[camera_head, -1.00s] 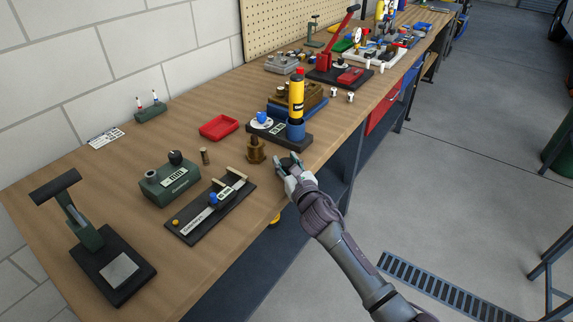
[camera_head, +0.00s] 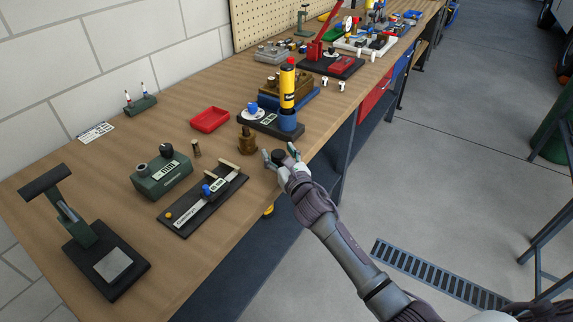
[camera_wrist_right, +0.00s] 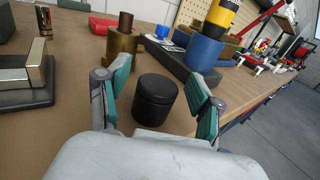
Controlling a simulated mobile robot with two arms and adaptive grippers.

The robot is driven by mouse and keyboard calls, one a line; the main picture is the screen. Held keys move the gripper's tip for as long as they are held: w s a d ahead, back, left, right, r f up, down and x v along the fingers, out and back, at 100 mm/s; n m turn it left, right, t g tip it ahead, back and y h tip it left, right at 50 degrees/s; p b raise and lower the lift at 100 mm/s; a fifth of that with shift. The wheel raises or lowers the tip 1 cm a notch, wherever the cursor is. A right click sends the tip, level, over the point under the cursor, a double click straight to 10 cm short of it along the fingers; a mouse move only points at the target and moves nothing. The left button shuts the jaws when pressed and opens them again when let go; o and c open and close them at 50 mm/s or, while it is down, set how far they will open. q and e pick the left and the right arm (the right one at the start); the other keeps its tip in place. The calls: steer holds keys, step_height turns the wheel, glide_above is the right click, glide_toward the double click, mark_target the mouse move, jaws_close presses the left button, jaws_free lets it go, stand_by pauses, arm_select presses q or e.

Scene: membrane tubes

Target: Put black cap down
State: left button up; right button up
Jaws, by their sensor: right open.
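The black cap (camera_wrist_right: 155,100) is a short dark cylinder standing upright on the wooden bench near its front edge. It also shows in the head view (camera_head: 278,156), partly hidden by my gripper. My right gripper (camera_head: 280,153) is open around it. In the right wrist view my right gripper (camera_wrist_right: 157,95) has its teal-padded fingers on either side of the cap, with a visible gap on each side. My left gripper is in no view.
A brass fitting (camera_head: 246,142) stands just behind the cap. A black base (camera_head: 262,121) with a blue cup (camera_head: 288,121) and yellow tube (camera_head: 287,88) is beyond. A black fixture (camera_head: 190,213) lies to the left. A red tray (camera_head: 210,119) sits farther back.

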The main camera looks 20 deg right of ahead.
steer(key=s, duration=1.1)
steer(key=shift+s+d, duration=0.3)
steer(key=shift+d, duration=0.15)
steer(key=shift+f, duration=0.1)
steer(key=s+d+f+m+g, duration=0.1)
steer(key=s+f+m+g, duration=0.3)
steer(key=f, duration=0.7)
steer(key=s+d+f+m+g+h, duration=0.1)
steer(key=s+f+m, duration=0.2)
steer(key=f+m, duration=0.55)
steer(key=s+d+f+m+g, duration=0.1)
steer(key=s+f+m+g, duration=0.25)
steer(key=f, duration=0.95)
steer(key=s+f+m+g, duration=0.5)
steer(key=s+f+m, duration=0.5)
steer(key=s+f, duration=0.8)
steer(key=s+f+m+g, duration=0.1)
steer(key=s+m, duration=0.3)
steer(key=s, duration=0.6)
steer(key=s+f+m+g, duration=0.2)
steer(key=s+f+m, duration=0.1)
steer(key=s, duration=0.7)
steer(key=shift+s+a+f+m, duration=0.15)
steer(key=shift+f+m, duration=0.05)
steer(key=shift+m, duration=0.5)
